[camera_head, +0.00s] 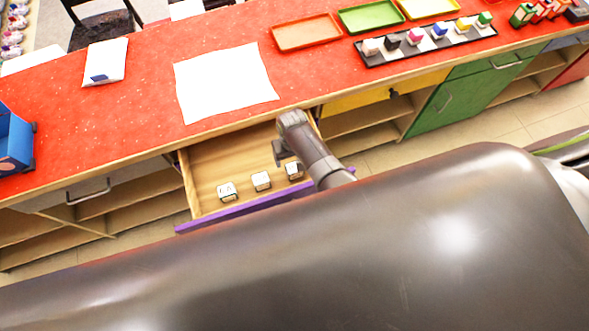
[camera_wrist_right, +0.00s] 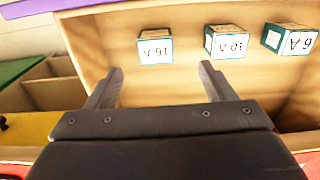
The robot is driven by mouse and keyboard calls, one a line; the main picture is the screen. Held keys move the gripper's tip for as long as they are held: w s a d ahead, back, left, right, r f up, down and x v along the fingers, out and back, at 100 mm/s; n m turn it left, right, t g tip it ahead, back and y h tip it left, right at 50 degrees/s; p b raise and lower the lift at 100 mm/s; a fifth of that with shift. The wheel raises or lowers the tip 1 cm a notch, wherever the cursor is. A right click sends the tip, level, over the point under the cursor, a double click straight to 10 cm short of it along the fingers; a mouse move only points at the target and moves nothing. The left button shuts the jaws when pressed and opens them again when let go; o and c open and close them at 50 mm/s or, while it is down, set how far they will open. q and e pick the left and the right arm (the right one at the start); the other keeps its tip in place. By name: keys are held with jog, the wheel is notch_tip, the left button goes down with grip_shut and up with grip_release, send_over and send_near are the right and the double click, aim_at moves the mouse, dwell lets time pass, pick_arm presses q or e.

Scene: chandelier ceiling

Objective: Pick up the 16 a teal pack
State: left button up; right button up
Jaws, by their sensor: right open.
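The 16 A teal pack (camera_wrist_right: 156,50) lies in the open drawer, its white label upside down in the right wrist view. In the head view it is the rightmost pack (camera_head: 293,171), beside my right arm. My right gripper (camera_wrist_right: 160,82) is open and empty. Its fingers point toward the 16 A pack, with the pack just beyond the tips and roughly between them. In the head view the right gripper (camera_head: 282,152) is low over the drawer, partly hidden by its wrist. My left gripper is not in view.
A 10 A pack (camera_wrist_right: 228,43) and a 6 A pack (camera_wrist_right: 289,40) lie beside it in the wooden drawer (camera_head: 210,160). The drawer has a purple front (camera_head: 240,208). The red counter (camera_head: 140,100) overhangs behind, with white paper (camera_head: 225,82) and trays on it.

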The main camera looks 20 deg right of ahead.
aim_at(294, 167)
notch_tip(294, 167, down, 7)
jog(key=b, duration=0.5)
jog(key=shift+f, duration=0.1)
jog(key=shift+f+b, duration=0.6)
jog(key=shift+b, duration=0.2)
jog(key=f+b, duration=0.2)
jog(key=b, duration=0.1)
jog(key=w+f+b, duration=0.1)
jog(key=f+b, duration=0.1)
jog(key=shift+d, duration=0.4)
jog(key=shift+f+b, duration=0.6)
jog(key=shift+b, duration=0.05)
jog(key=shift+r, duration=0.1)
jog(key=c, duration=1.1)
jog(key=shift+o, duration=0.2)
jog(key=shift+r, duration=0.15)
